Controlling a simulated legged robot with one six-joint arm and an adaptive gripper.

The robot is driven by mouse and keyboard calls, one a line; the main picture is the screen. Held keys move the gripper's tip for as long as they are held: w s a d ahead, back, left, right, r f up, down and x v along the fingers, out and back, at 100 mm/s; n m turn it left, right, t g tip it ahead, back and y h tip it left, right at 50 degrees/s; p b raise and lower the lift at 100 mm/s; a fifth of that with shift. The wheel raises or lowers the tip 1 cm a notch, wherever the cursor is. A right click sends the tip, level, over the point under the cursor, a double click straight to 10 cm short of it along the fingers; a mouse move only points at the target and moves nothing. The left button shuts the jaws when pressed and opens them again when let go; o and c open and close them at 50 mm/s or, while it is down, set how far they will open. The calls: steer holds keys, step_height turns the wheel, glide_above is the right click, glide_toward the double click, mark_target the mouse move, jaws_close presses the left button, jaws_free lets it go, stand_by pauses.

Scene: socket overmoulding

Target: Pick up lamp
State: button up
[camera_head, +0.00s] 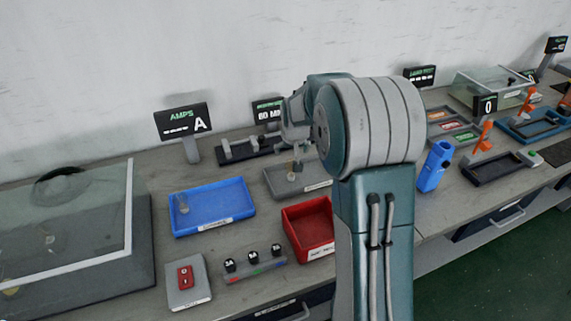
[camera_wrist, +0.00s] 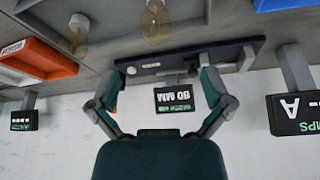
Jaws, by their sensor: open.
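A clear glass lamp bulb (camera_wrist: 154,27) stands out beyond my open fingers in the wrist view, at the edge of the grey tray (camera_wrist: 190,12). A second bulb (camera_wrist: 78,36) is to its left. My gripper (camera_wrist: 165,78) is open and empty, its two fingers spread apart with the black fixture between and beyond them. In the head view my gripper (camera_head: 297,145) is over the back of the grey tray (camera_head: 285,192), partly hidden by my arm.
A black fixture (camera_head: 247,150) and display signs line the back near the wall. A red bin (camera_head: 308,235), a labelled block (camera_head: 254,265) and a red-switch box (camera_head: 187,287) are in front. A glass-lidded case (camera_head: 75,225) fills the left. A blue holder (camera_head: 433,168) is right of my arm.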

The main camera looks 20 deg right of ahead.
mark_target(291, 165)
steer(key=x, duration=1)
steer(key=shift+d+f, duration=0.15)
steer(key=shift+d, duration=0.1)
steer(key=c, duration=1.1)
